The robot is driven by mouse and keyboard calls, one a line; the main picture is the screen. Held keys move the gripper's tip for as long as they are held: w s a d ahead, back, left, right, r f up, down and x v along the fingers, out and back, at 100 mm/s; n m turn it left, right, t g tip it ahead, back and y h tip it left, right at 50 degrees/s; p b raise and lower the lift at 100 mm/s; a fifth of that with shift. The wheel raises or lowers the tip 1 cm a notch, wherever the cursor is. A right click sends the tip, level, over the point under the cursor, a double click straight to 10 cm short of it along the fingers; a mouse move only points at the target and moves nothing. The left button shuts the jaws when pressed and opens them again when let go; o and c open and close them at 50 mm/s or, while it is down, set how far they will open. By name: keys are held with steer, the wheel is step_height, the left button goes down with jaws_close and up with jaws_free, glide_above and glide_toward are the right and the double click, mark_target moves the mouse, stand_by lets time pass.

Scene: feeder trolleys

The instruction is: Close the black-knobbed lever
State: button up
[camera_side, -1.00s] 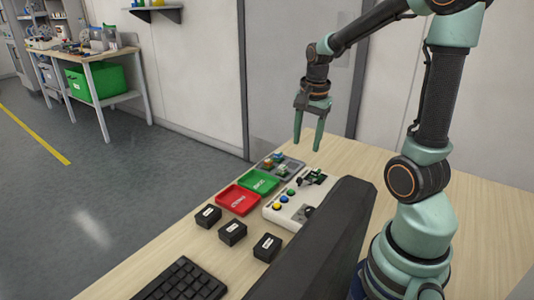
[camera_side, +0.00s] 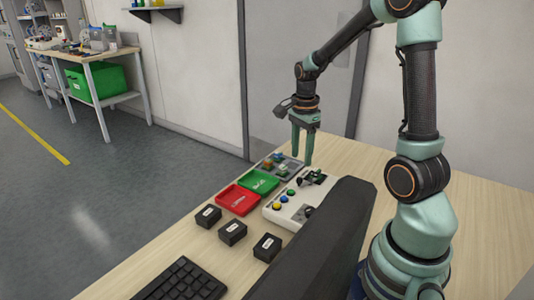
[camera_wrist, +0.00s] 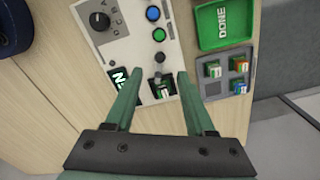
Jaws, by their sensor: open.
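The white control box (camera_side: 287,211) stands on the table. In the wrist view, a black knob, apparently the lever's knob (camera_wrist: 160,57), sits below the green button on the box (camera_wrist: 140,45). A small fixture (camera_wrist: 160,85) with a chip-like part lies just below the knob. In the side view, a dark lever-like part (camera_side: 304,182) shows at the box's far end; its exact position is too small to tell. My gripper (camera_side: 302,158) is open and empty, pointing down above this end. In the wrist view, my gripper (camera_wrist: 157,75) has its fingers on either side of the fixture.
A green DONE tray (camera_side: 259,182), a red tray (camera_side: 238,200) and a grey parts tray (camera_side: 292,168) lie beside the box. Several black boxes (camera_side: 232,232) and a keyboard (camera_side: 182,281) are nearer. A dark monitor-like panel (camera_side: 325,245) stands right of the box.

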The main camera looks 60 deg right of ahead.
mark_target(300, 178)
step_height(300, 178, down, 7)
steer(key=shift+f, duration=0.2)
steer(key=shift+c, duration=0.3)
